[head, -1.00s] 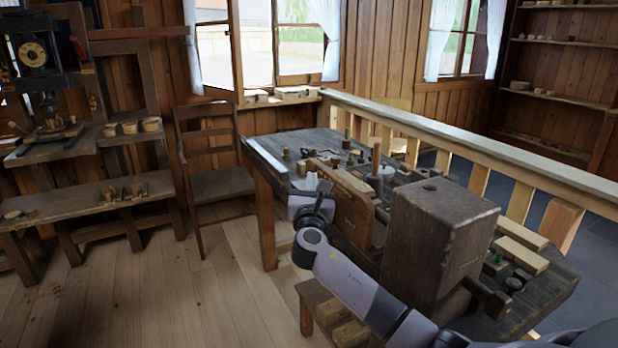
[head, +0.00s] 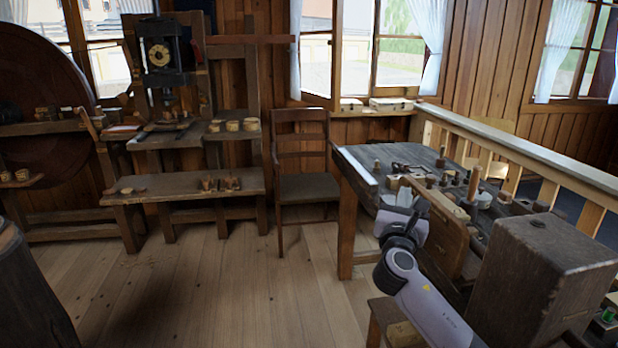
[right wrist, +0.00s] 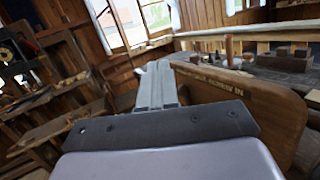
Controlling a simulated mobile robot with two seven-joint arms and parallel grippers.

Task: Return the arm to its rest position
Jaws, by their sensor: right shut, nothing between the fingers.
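My right gripper (head: 402,204) is in the head view at the near left side of the workbench (head: 358,168), beside an upright wooden board (head: 447,238). In the right wrist view its fingers (right wrist: 157,88) are together with nothing between them, pointing forward. The same board (right wrist: 262,112) stands just right of them there. My right arm comes in from the lower right of the head view, in front of the bench. My left gripper is not in view.
A large dark wooden block (head: 545,275) stands on the bench close to the right of my arm. Small turned pieces cover the bench top. A low stool (head: 378,322) is below the arm. A chair (head: 306,186) stands behind; open floor (head: 230,290) lies left.

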